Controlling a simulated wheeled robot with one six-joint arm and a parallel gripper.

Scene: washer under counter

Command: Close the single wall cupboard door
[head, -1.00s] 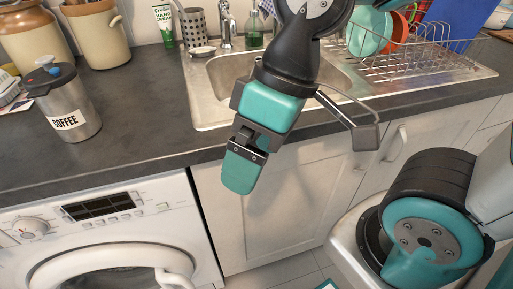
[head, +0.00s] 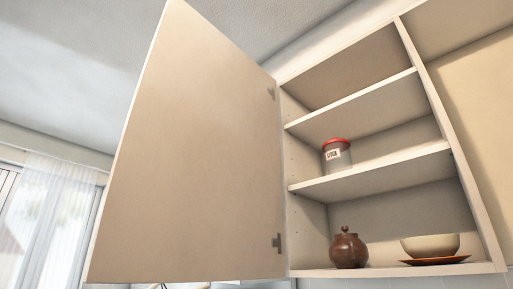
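The wall cupboard door (head: 195,150) stands wide open in the head view, a tall plain beige panel swung out to the left. Its hinges (head: 277,243) are on its right edge, at the left side of the cupboard (head: 370,122). The cupboard's shelves are exposed. No handle shows on the side of the door that I see. My gripper is not in the current view.
A jar with a red lid (head: 337,154) stands on the middle shelf. A brown lidded pot (head: 348,250) and a cream bowl (head: 430,246) on an orange-red plate (head: 435,261) stand on the bottom shelf. A curtained window (head: 50,215) is at the left.

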